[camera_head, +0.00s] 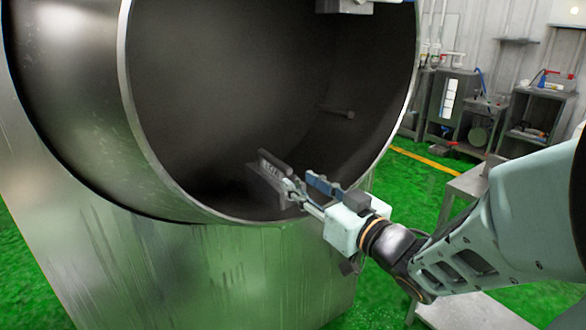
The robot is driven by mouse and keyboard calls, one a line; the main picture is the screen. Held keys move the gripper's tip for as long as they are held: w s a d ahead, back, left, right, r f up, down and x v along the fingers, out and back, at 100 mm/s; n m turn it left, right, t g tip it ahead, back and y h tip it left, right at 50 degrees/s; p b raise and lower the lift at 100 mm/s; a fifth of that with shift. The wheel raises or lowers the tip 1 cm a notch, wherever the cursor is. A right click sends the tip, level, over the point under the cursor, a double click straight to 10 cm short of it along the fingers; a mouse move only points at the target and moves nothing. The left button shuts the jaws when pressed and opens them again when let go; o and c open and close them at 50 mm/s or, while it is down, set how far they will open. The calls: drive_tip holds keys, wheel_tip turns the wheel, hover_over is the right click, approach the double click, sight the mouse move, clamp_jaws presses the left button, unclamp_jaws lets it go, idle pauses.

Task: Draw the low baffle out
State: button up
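The low baffle (264,184) is a dark grey block with a rounded bar along its top. It sits low inside the mouth of the large steel drum (160,150), near the bottom of the rim. My gripper (300,184) reaches in over the drum's lower right rim from the right. Its two fingers are spread apart, with their tips close to the baffle's right end. I cannot tell whether they touch it. The lower part of the baffle is lost in shadow, and its right end is partly hidden by my gripper.
A light grey fitting (344,5) shows at the top of the drum opening. A short peg (337,112) sticks out from the inner wall. A grey stand (466,184) is at the right, partly behind my arm. Cabinets (452,100) line the back wall; green floor lies between.

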sight(277, 165)
drive_tip(key=shift+w+a+r+p, duration=0.35)
drive_tip(key=shift+w+p, duration=0.15)
drive_tip(key=shift+p, duration=1.3)
drive_tip(key=p, duration=0.3)
drive_tip(key=shift+w+a+p, duration=0.25)
drive_tip(key=shift+w+p, duration=0.1)
drive_tip(key=shift+w, duration=0.05)
drive_tip(key=shift+w+a+f+p, duration=0.1)
drive_tip(key=shift+w+p, duration=0.05)
drive_tip(key=shift+p, duration=0.8)
drive_tip(key=x, duration=0.5)
drive_tip(key=p+x, duration=0.1)
drive_tip(key=x, duration=0.2)
drive_tip(key=shift+a+f, duration=0.1)
drive_tip(key=shift+f, duration=0.15)
drive_tip(key=shift+c, duration=0.2)
clamp_jaws()
